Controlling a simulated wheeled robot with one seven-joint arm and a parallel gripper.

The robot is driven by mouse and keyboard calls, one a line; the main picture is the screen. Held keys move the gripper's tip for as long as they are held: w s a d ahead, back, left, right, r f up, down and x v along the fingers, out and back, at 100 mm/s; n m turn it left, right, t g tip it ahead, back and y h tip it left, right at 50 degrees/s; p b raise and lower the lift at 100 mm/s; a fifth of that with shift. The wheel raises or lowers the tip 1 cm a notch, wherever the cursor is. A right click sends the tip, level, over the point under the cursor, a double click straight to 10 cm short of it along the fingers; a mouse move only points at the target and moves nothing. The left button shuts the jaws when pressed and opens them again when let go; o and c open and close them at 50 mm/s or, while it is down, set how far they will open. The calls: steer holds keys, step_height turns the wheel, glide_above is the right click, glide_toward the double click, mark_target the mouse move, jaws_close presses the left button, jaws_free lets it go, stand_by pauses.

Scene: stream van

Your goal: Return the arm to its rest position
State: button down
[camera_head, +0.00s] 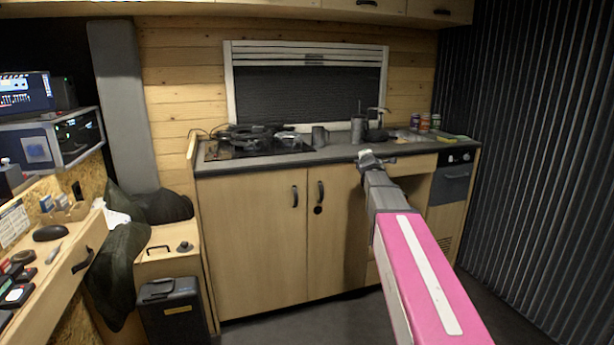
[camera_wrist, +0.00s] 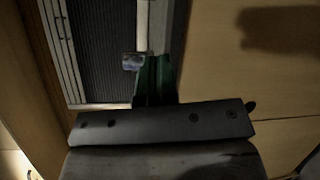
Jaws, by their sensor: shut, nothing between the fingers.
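My pink arm with a white stripe reaches from the lower right of the head view toward the kitchen counter. My gripper (camera_head: 367,157) is at its far end, in front of the counter's front edge in the picture. Whether it touches the edge cannot be told. In the wrist view the dark green fingers of my gripper (camera_wrist: 154,78) are together, with nothing seen held.
The counter (camera_head: 330,156) carries a hob (camera_head: 258,142), a mug (camera_head: 320,136), several small cans and a tap. Wooden cupboards (camera_head: 260,240) stand below. A grey corrugated wall (camera_head: 540,150) is at right. A black bin (camera_head: 172,310) and desk are at left.

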steer(key=s+a+f+m+g, duration=0.1)
steer(key=s+f+m+g, duration=0.4)
steer(key=s+f, duration=0.55)
steer(key=s+f+m+g, duration=0.3)
steer(key=s+f+m, duration=0.35)
steer(key=f, duration=0.75)
steer(key=s+a+f+m+g, duration=0.1)
steer(key=s+f+m+g, duration=0.1)
steer(key=s, duration=0.5)
steer(key=s+a+f+m+g+y, duration=0.1)
steer(key=s+a+f+m+g, duration=0.1)
steer(key=s+f, duration=0.4)
steer(key=s+a+f+m+g+y, duration=0.1)
steer(key=s+f+m+g, duration=0.3)
steer(key=s, duration=0.6)
steer(key=shift+s+a+f+g, duration=0.25)
steer(key=shift+f+g, duration=0.15)
steer(key=shift+f, duration=0.05)
steer(key=shift+d+m, duration=0.1)
steer(key=shift+m, duration=0.15)
